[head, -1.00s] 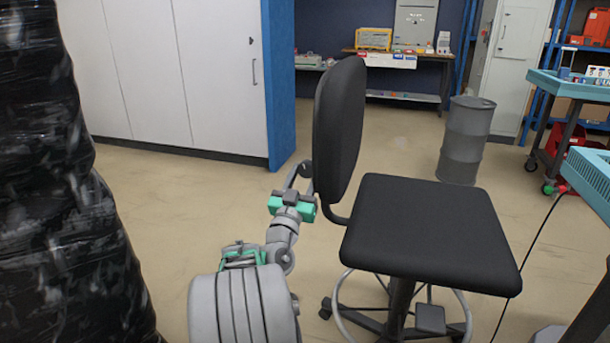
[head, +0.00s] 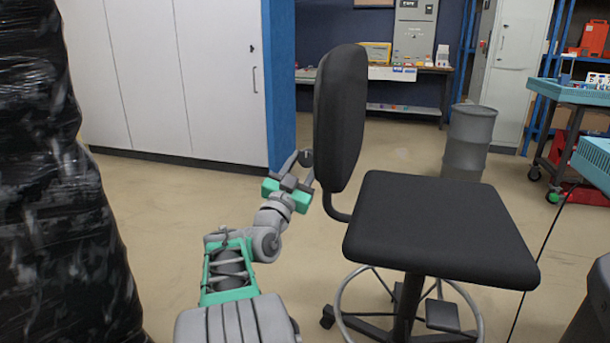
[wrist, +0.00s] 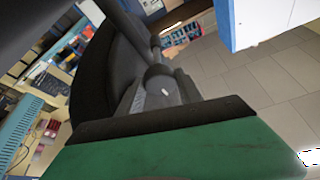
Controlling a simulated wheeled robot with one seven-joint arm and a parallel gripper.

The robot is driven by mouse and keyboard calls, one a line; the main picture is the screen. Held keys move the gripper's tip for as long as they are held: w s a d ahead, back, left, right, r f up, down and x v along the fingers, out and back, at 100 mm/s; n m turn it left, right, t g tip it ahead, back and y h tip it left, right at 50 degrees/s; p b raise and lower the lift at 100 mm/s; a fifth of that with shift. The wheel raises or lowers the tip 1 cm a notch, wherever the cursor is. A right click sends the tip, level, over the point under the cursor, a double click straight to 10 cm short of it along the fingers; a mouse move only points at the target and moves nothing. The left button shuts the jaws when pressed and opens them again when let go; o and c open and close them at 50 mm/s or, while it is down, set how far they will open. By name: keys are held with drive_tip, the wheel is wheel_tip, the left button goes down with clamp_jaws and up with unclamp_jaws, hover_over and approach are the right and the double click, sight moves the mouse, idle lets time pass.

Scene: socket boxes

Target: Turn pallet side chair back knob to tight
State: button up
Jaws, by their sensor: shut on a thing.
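The black office chair has an upright back (head: 340,115) and a flat seat (head: 435,228). It stands right of my arm, beyond the wrapped pallet in the head view. My gripper (head: 304,166) is behind the chair back, at its left side. Its fingers are shut on the small dark round knob (head: 305,157) of the chair back. In the wrist view, the knob (wrist: 160,84) shows a small light mark, close to the black back. My gripper partly hides it, so its exact turn cannot be read.
The black-wrapped pallet load (head: 50,200) stands close on the left. A white cabinet (head: 190,80) with a blue side is behind. A grey drum (head: 468,140) and a teal cart (head: 570,92) stand right. Open floor lies between pallet and chair.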

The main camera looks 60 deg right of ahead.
drive_tip(key=o, duration=1.1)
drive_tip(key=v, duration=0.7)
drive_tip(key=shift+a+f, duration=0.15)
drive_tip(key=shift+a, duration=0.2)
